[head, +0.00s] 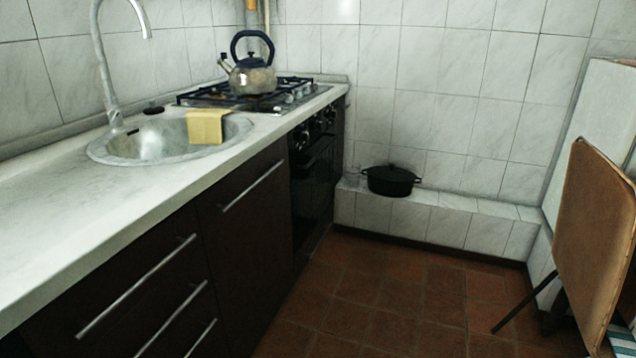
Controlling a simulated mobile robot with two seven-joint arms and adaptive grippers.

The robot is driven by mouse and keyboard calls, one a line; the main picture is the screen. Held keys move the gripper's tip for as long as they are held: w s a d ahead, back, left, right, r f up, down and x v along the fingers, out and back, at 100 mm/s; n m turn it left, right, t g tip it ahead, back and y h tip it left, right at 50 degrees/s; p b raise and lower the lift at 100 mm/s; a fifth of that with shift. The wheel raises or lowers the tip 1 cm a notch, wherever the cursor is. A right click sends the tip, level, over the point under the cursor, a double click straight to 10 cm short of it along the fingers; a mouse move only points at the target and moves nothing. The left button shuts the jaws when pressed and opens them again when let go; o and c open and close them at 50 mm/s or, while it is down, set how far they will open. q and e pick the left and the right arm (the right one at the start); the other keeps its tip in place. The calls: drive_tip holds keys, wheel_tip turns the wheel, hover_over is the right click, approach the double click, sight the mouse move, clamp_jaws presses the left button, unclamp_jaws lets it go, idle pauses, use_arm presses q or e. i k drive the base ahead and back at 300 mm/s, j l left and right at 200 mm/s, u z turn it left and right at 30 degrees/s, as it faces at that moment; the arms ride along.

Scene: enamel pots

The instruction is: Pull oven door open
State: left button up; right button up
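The oven (316,185) is built into the far end of the counter run, below the stove. Its dark front is seen at a steep angle, and its door (313,190) looks closed. A row of knobs (312,130) sits above the door. The door handle is hard to make out at this angle. Neither of my grippers shows in the head view.
A kettle (253,78) stands on the gas hob (262,93). A yellow cloth (207,127) hangs at the sink (150,140). A black pot (390,180) sits on a tiled ledge (450,217). A folded table (597,235) leans at right. The tiled floor (390,300) before the oven is clear.

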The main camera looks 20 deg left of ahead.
sight(313, 189)
drive_tip(key=u, duration=2.55)
drive_tip(key=l+u, duration=0.15)
drive_tip(key=u, duration=0.35)
drive_tip(key=l+u, duration=0.2)
drive_tip(key=u, duration=0.25)
drive_tip(key=l+u, duration=0.2)
drive_tip(key=u, duration=0.3)
drive_tip(key=k+l+u, duration=0.1)
drive_tip(key=l+u, duration=0.25)
drive_tip(key=k+l+u, duration=0.15)
drive_tip(key=u, duration=0.2)
drive_tip(key=k+l+u, duration=0.2)
drive_tip(key=u, duration=0.15)
drive_tip(key=k+l+u, duration=0.4)
drive_tip(key=k+u, duration=0.45)
drive_tip(key=k+z, duration=0.35)
drive_tip(key=k+l+z, duration=0.2)
drive_tip(key=z, duration=0.15)
drive_tip(key=k+l+z, duration=0.45)
drive_tip(key=z, duration=0.35)
drive_tip(key=k+l+z, duration=0.15)
drive_tip(key=z, duration=0.3)
drive_tip(key=k+l+z, duration=0.1)
drive_tip(key=l+z, duration=0.15)
drive_tip(key=z, duration=0.2)
drive_tip(key=k+l+z, duration=0.1)
drive_tip(key=l+z, duration=0.9)
drive_tip(key=k+j, duration=0.05)
drive_tip(key=j, duration=0.05)
